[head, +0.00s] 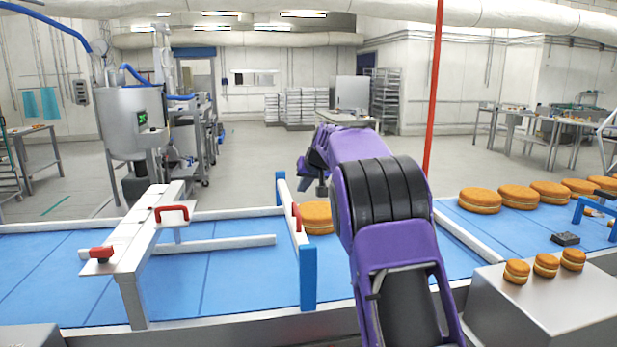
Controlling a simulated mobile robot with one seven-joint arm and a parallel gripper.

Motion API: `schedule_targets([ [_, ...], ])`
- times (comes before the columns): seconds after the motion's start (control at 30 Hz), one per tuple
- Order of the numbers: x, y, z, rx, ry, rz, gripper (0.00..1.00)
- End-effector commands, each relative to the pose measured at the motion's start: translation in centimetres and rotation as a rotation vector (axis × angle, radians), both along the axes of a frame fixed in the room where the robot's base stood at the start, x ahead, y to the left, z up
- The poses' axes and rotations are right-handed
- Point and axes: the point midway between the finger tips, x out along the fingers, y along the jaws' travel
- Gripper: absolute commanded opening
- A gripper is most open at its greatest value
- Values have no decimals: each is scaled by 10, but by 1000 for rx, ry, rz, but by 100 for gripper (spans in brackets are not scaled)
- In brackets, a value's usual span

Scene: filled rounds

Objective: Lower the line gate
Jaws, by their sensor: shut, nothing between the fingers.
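A white crossbar with a red handle (297,217), held between blue posts (308,278), spans the blue belt left of my arm. It looks like the line gate (290,207), and its bar sits near the tops of the posts. My gripper (321,189) is small and partly hidden beyond my purple arm; it is shut and empty, above the belt just right of the gate. I cannot tell its exact distance from the red handle. A large filled round (316,217) lies on the belt just right of the gate, partly hidden by my arm.
A white bench-like frame (135,235) with red handles stands over the belt at left. Several large rounds (480,201) line the belt at right. Small rounds (546,265) stand on a metal box (540,305). A red upright pole (434,90) rises behind my arm.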

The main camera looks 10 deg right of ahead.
Motion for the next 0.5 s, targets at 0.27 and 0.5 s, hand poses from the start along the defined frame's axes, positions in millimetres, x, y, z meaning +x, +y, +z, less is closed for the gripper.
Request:
schedule_targets([
  [0.27, 5, 7, -38, -1, 0, -1, 0],
  [0.5, 5, 9, -45, -1, -1, -1, 0],
])
